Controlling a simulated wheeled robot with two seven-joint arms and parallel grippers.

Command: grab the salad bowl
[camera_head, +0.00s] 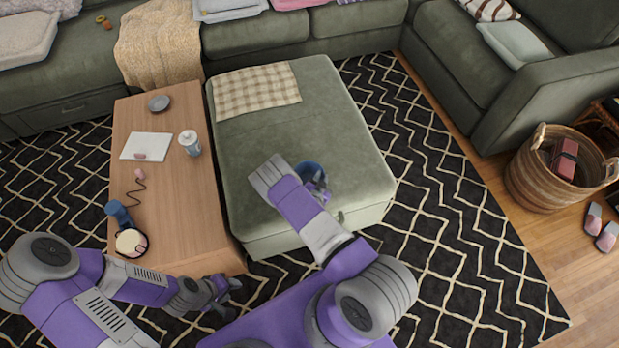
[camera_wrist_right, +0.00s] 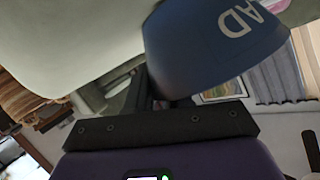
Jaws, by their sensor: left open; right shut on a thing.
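The salad bowl (camera_head: 308,170) is blue and sits at or just above the front right part of the green ottoman, partly hidden by my right arm. In the right wrist view the bowl (camera_wrist_right: 205,60) is close up, with white letters "AD" on its side. My right gripper (camera_head: 318,190) is shut on the bowl; its fingers (camera_wrist_right: 165,90) meet the bowl's edge. I cannot tell whether the bowl touches the ottoman. My left gripper (camera_head: 222,296) is open and empty, low by the front edge of the wooden table.
The green ottoman (camera_head: 270,130) carries a checked cloth. The wooden table (camera_head: 185,220) beside it holds a bottle (camera_head: 190,143), a white pad (camera_head: 146,146), a grey dish (camera_head: 159,103) and a blue item. A wicker basket (camera_head: 540,175) stands at right. The patterned rug right of the ottoman is clear.

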